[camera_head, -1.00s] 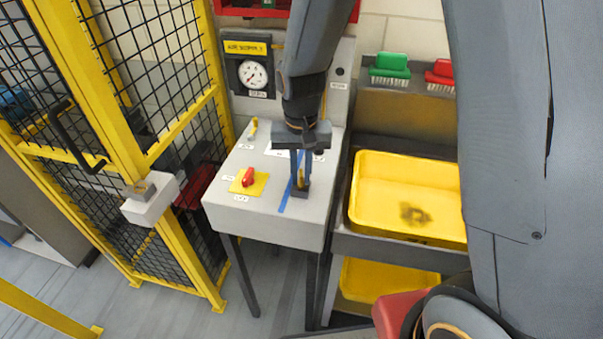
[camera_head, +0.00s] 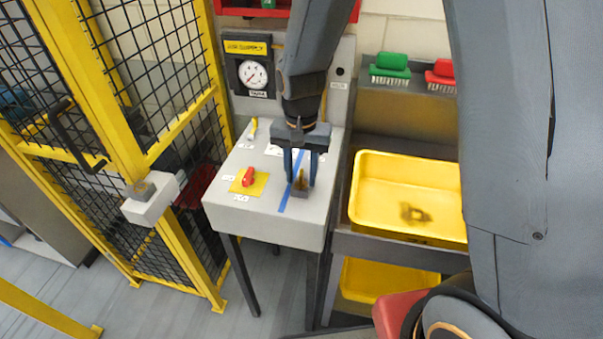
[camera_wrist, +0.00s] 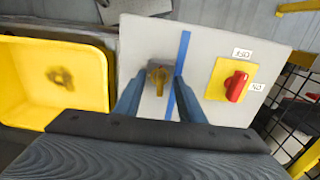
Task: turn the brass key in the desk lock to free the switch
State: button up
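The brass key (camera_head: 301,178) stands in a dark lock block on the right of the grey desk (camera_head: 225,212). In the wrist view the key (camera_wrist: 158,76) shows between my fingers, its bow roughly in line with the blue stripe. My gripper (camera_head: 301,184) points down over the lock with its fingers apart, one on each side of the key. In the wrist view my gripper (camera_wrist: 160,80) shows gaps between both fingers and the key. The red switch (camera_head: 248,177) sits on a yellow plate left of the blue stripe, its handle in line with the OFF label.
A yellow tray (camera_head: 360,195) lies right of the desk, with a second one below. A yellow-framed mesh fence (camera_head: 180,140) stands left.

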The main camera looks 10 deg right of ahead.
aim_at(302, 173)
jog(key=shift+r+b, duration=1.3)
jog(key=shift+r, duration=2.5)
jog(key=shift+n+t, duration=0.3)
jog(key=shift+n, duration=0.5)
jog(key=s+d+f+b, duration=0.1)
jog(key=d, duration=0.1)
jog(key=d+f+b, duration=0.2)
jog(key=s+d+f+b, duration=0.1)
jog(key=d+f, duration=0.1)
jog(key=shift+s+d+f+b, duration=0.25)
jog(key=shift+s+d+b, duration=0.05)
jog(key=shift+s+d, duration=0.05)
jog(key=s+d+f+n+b, duration=0.2)
jog(key=s+d+f+b, duration=0.2)
jog(key=d+f, duration=0.1)
jog(key=shift+s+d+f+t, duration=0.25)
jog(key=shift+s+d+t, duration=0.15)
jog(key=shift+d, duration=0.15)
